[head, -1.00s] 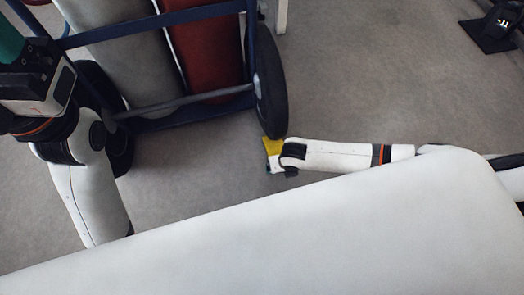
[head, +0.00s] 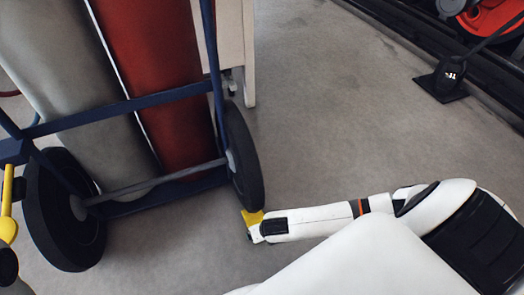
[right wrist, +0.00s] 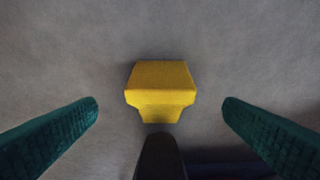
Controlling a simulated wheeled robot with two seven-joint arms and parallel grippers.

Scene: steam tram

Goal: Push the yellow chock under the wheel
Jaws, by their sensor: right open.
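The yellow chock (head: 252,217) is on the floor just below the cart's right wheel (head: 243,160) in the head view. In the right wrist view the chock (right wrist: 160,88) is a yellow stepped block in the middle. The dark rounded wheel edge (right wrist: 160,158) comes up from the bottom, touching or nearly touching the chock. My right gripper (right wrist: 161,103) is open, with a teal finger on either side of the chock and clear floor between. In the head view my right gripper (head: 254,232) is at the chock, its fingers mostly hidden.
The blue cart frame (head: 130,105) carries a grey cylinder (head: 70,85) and a red cylinder (head: 160,85). Its left wheel (head: 62,210) is at the lower left. A pale cabinet leg (head: 249,60) stands behind. A black floor bracket (head: 442,85) is at upper right. The middle floor is clear.

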